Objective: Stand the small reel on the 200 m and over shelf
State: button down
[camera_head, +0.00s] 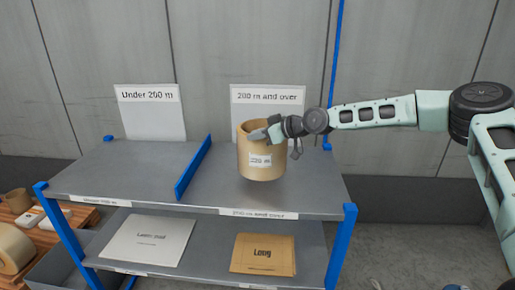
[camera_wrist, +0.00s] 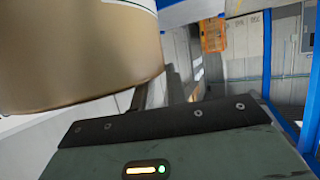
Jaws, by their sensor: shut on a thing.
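The small reel (camera_head: 262,167) is a tan, hollow cylinder with a white label whose number is hard to read, perhaps 220 m. It is upright over the right half of the upper shelf (camera_head: 312,195), the side marked "200 m and over" (camera_head: 268,97). I cannot tell whether its base touches the shelf. My gripper (camera_head: 274,130) is shut on the reel's wall at its upper right rim. In the wrist view the reel (camera_wrist: 75,60) fills the upper left, and the fingertips are mostly hidden by it.
A blue divider (camera_head: 193,167) separates this side from the empty "Under 200 m" (camera_head: 149,97) side. Blue posts (camera_head: 341,245) stand at the front corners. The lower shelf holds a white sheet (camera_head: 148,240) and a brown "Long" packet (camera_head: 263,254). More reels (camera_head: 12,248) lie at far left.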

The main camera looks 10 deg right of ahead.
aim_at(261, 148)
jog(key=shift+f+p, duration=0.95)
jog(key=shift+f, duration=1.4)
jog(key=c, duration=1.4)
grip_release()
jog(key=shift+f, duration=0.15)
